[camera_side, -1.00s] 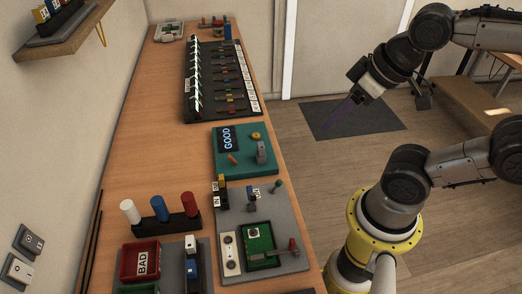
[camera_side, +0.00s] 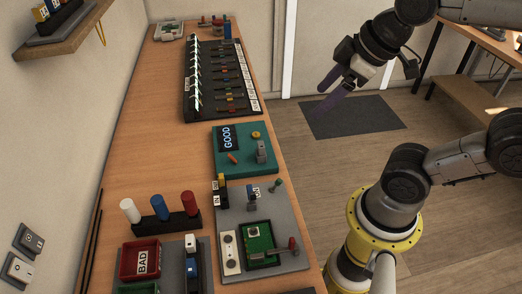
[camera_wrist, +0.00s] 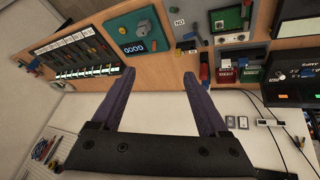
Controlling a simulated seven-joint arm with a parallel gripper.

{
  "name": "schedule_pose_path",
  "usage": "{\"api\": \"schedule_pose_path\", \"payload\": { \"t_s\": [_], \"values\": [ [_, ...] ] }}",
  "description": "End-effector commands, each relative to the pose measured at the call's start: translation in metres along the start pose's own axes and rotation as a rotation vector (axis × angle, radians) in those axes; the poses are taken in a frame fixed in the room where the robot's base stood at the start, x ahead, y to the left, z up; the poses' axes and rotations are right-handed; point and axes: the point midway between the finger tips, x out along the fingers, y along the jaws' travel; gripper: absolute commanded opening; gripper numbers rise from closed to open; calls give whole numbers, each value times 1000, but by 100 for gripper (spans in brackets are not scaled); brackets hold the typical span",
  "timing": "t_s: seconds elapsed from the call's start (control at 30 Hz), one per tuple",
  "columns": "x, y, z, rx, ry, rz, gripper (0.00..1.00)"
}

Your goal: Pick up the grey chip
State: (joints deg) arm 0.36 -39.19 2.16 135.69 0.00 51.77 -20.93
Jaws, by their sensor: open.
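A small grey piece (camera_side: 261,151), which may be the grey chip, stands on the teal board (camera_side: 219,163) marked GOOD. A grey piece (camera_wrist: 142,28) also shows on the teal board (camera_wrist: 119,24) in the wrist view. I cannot tell for certain that it is the chip. My gripper (camera_side: 323,96) is in the air to the right of the bench, well away from the board. In the wrist view its two purple fingers (camera_wrist: 158,74) are wide apart with nothing between them.
The wooden bench (camera_side: 150,150) carries a black rack (camera_side: 190,95) beyond the teal board and a grey fixture (camera_side: 285,215) nearer. A red bin (camera_side: 125,262) and three coloured posts (camera_side: 159,208) stand at the near left. The bench's middle left is clear.

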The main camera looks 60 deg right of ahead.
Motion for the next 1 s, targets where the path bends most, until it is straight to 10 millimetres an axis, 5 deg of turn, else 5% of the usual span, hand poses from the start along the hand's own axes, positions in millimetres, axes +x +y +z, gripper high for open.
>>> {"api": "schedule_pose_path", "payload": {
  "t_s": [0.27,0.5,0.7,1.0],
  "values": [
    [38,36,-60,-286,-116,-44,78],
    [122,76,-90,-458,-264,-150,78],
    [190,93,-81,-450,-374,-238,78],
    [227,93,-55,-417,-439,-288,78]
  ]
}}
